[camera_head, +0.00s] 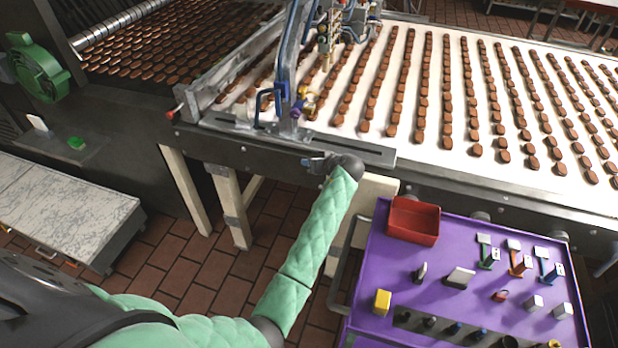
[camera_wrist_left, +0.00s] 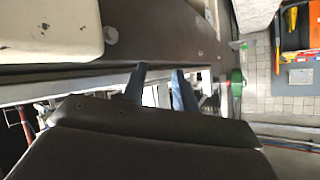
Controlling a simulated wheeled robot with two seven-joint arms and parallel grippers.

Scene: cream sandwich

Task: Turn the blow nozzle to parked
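A small fitting with yellow and purple parts (camera_head: 303,101), which looks like the blow nozzle, sits low on the upright frame at the conveyor's near edge. A blue bracket or handle (camera_head: 268,100) is beside it on the left. Which way the nozzle points is too small to tell. My left gripper (camera_head: 309,162) is just below the near rail, below the fitting and apart from it. In the left wrist view its two fingers (camera_wrist_left: 159,76) stand apart with nothing between them, so it is open. My right gripper is not in view.
The conveyor belt (camera_head: 437,75) carries rows of brown biscuits behind a metal rail (camera_head: 340,146). A red-tipped lever (camera_head: 173,111) sticks out at the rail's left. A purple cart (camera_head: 385,265) with a red bin (camera_head: 414,221) and small tools stands at right.

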